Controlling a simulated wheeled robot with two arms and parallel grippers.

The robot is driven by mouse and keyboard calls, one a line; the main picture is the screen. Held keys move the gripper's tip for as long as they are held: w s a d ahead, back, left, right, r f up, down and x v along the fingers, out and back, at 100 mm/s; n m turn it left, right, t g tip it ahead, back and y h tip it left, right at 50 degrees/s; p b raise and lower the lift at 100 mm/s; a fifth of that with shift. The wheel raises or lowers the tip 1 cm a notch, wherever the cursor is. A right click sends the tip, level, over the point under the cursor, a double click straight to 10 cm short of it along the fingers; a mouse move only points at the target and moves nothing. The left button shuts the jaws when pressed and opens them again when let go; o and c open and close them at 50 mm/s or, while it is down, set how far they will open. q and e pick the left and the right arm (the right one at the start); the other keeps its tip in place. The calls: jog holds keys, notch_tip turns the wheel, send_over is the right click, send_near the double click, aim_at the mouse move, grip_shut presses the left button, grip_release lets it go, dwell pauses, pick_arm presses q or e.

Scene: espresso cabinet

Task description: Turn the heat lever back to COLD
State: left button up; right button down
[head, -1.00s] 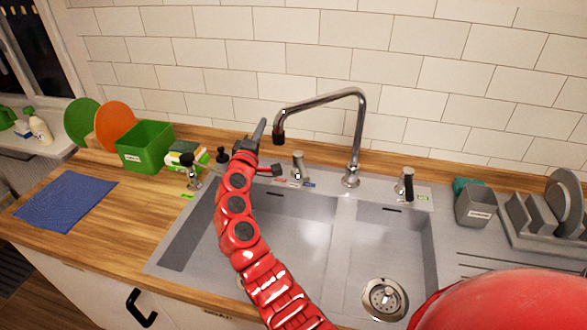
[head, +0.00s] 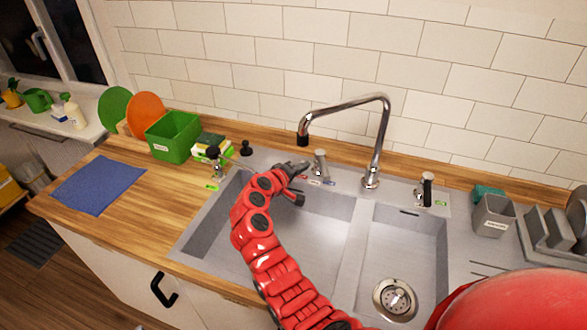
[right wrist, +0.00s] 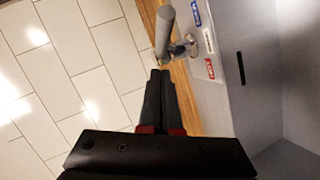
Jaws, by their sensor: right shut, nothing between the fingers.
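The heat lever (head: 319,163) is a small metal handle on a post on the sink's back ledge, left of the tall tap. A red and a blue label lie at its foot. In the right wrist view, the lever (right wrist: 167,35) stands just beyond the fingertips, with the blue label (right wrist: 196,13) and the red label (right wrist: 210,68) to its right. My right gripper (head: 306,165) is shut and empty, just left of the lever. In the right wrist view, my right gripper (right wrist: 160,72) points at the lever's lower part; I cannot tell whether they touch. My left gripper is not in view.
The tall tap (head: 379,140) stands right of the lever. A black-handled fitting (head: 426,190) is farther right, and another (head: 214,163) is at the left. A green bin (head: 173,138) sits on the wooden counter. The white tiled wall (head: 330,55) is close behind.

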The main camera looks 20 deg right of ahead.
aim_at(321, 167)
jog(key=d, duration=0.1)
jog(key=d+f+p, duration=0.1)
jog(key=s+d, duration=0.1)
jog(key=shift+d+f+p, duration=0.2)
jog(key=shift+f+p, duration=0.15)
jog(key=shift+f, duration=0.05)
jog(key=shift+d+f, duration=0.1)
jog(key=shift+f, duration=0.05)
